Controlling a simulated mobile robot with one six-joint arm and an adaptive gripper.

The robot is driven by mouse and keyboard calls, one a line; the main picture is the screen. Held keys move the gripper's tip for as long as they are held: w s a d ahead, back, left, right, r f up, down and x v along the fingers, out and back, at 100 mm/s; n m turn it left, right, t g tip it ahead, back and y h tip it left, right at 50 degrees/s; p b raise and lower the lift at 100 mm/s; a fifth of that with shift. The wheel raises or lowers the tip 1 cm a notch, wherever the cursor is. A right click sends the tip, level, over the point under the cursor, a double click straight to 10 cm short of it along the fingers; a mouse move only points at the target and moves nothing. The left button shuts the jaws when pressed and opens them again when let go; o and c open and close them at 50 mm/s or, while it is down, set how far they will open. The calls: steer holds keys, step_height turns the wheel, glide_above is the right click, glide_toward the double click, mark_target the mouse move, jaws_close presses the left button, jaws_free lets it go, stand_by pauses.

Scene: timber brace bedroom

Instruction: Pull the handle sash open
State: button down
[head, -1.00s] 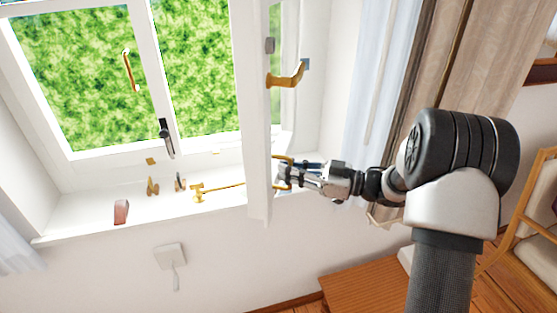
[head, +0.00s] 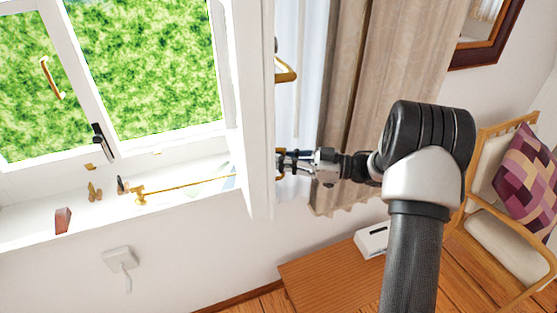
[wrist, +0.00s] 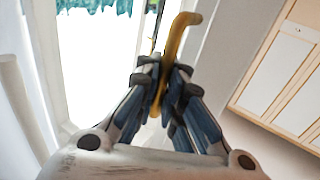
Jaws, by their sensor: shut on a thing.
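The white sash (head: 257,110) stands swung into the room at the right of the window, seen nearly edge-on in the head view. A brass handle (head: 286,71) sticks out from its right side, higher up. In the wrist view this yellow-brass handle (wrist: 182,32) rises from between the fingers of my gripper (wrist: 163,88). The fingers hide part of the handle in the head view.
A brass stay (head: 190,185) lies along the sill, with small fittings and a reddish block (head: 63,220) to its left. Curtains (head: 350,90) hang right of the sash. A wooden table (head: 325,280) and a chair (head: 490,215) stand at lower right.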

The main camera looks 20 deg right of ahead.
steer(key=shift+s+f, duration=0.15)
steer(key=c, duration=1.8)
jaws_free()
steer(key=shift+s+d, duration=0.1)
steer(key=shift+s, duration=0.05)
steer(key=shift+c, duration=0.2)
steer(key=shift+o, duration=0.7)
steer(key=v, duration=1.2)
